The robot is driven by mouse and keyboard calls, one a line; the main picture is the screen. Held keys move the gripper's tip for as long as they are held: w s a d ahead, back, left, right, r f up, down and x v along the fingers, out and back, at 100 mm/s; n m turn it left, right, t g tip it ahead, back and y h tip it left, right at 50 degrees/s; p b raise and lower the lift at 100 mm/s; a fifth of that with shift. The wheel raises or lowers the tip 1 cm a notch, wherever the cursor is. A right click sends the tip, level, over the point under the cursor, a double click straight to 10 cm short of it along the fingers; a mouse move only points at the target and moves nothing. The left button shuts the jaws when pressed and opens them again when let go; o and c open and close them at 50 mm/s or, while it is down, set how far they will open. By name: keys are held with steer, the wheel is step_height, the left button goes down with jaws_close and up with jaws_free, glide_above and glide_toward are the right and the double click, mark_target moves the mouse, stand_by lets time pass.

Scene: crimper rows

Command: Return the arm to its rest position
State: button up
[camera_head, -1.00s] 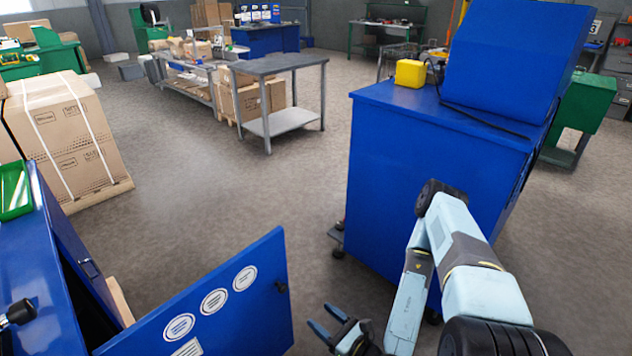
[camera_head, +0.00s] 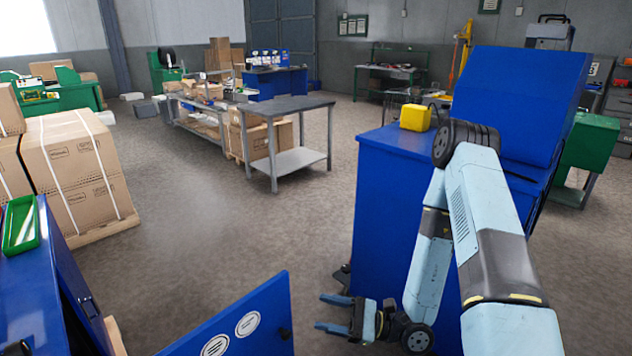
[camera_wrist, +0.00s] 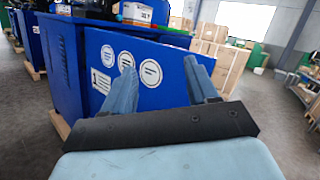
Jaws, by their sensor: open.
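My gripper (camera_head: 336,313) is in the lower middle of the head view, with its two blue fingers apart and nothing between them. It points left, toward the open blue cabinet door (camera_head: 262,325) with round white labels. My arm is folded in front of the tall blue cabinet (camera_head: 392,205). In the wrist view my gripper (camera_wrist: 160,85) shows its two fingers spread, with the same blue door (camera_wrist: 165,85) behind them. I cannot tell the exact gap between the fingers and the door.
A blue cabinet (camera_head: 35,305) with a green tray (camera_head: 20,225) stands at the left. Strapped cartons (camera_head: 75,165) are behind it. A grey table (camera_head: 285,105) stands mid-floor. A yellow box (camera_head: 415,117) sits on the tall cabinet. The floor between is clear.

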steer(key=s+d+r+n+t+h, duration=0.1)
steer(key=s+d+r+n+h, duration=0.2)
steer(key=r, duration=0.8)
steer(key=s+d+r+n+t+h, duration=0.1)
steer(key=s+d+r+n+h, duration=0.2)
steer(key=d+r+n+h, duration=0.4)
steer(key=s+d+r+n+t+h, duration=0.1)
steer(key=s+d+r+n+h, duration=0.2)
steer(key=d+r+h, duration=0.7)
steer(key=shift+s+d+r+n+t+h, duration=0.35)
steer(key=shift+r+n, duration=0.65)
steer(key=shift+r, duration=2.05)
steer(key=shift+w+a, duration=0.15)
steer(key=shift+c, duration=0.3)
steer(key=shift+c, duration=0.8)
steer(key=shift+a, duration=0.1)
steer(key=shift+c, duration=0.4)
